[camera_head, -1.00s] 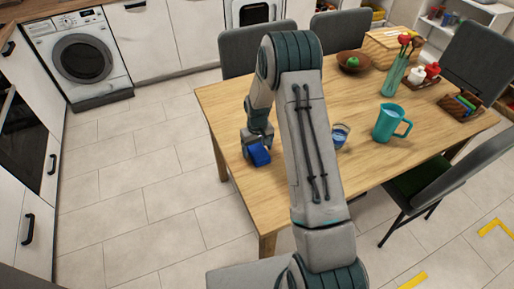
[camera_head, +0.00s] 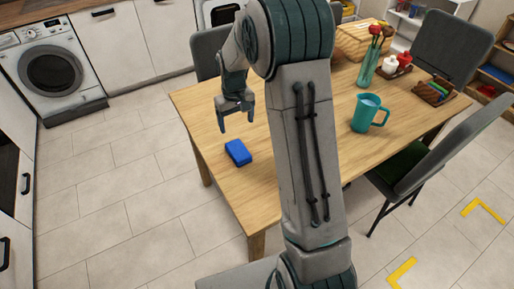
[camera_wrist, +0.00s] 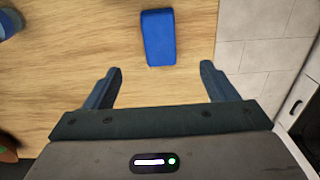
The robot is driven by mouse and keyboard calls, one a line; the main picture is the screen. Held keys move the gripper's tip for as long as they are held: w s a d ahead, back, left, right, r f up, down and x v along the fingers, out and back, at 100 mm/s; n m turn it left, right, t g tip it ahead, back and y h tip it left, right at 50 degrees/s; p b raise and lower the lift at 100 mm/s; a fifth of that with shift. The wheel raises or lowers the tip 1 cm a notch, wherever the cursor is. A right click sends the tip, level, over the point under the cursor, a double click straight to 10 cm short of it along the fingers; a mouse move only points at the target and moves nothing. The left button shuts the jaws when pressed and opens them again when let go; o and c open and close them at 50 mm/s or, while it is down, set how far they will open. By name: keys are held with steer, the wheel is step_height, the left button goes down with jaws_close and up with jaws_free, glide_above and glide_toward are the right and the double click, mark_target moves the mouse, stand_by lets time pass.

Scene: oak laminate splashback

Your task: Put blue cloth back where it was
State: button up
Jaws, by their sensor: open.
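The blue cloth (camera_head: 238,152), a small folded block, lies on the wooden table (camera_head: 262,190) near its left edge. It also shows in the wrist view (camera_wrist: 158,37), ahead of the fingertips and roughly between their lines. My gripper (camera_head: 237,118) is open and empty, raised above the table and apart from the cloth. In the wrist view both fingers of my gripper (camera_wrist: 161,82) are spread wide with bare table between them.
My arm hides the table's middle. Floor (camera_head: 120,190) is clear on the left.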

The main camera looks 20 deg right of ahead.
steer(key=s+r+t, duration=0.1)
steer(key=s+r, duration=1)
steer(key=s, duration=0.2)
steer(key=s+r+m+t, duration=0.1)
steer(key=s+r+m, duration=0.1)
steer(key=s, duration=1.3)
steer(key=shift+t, duration=0.4)
steer(key=shift+r, duration=0.1)
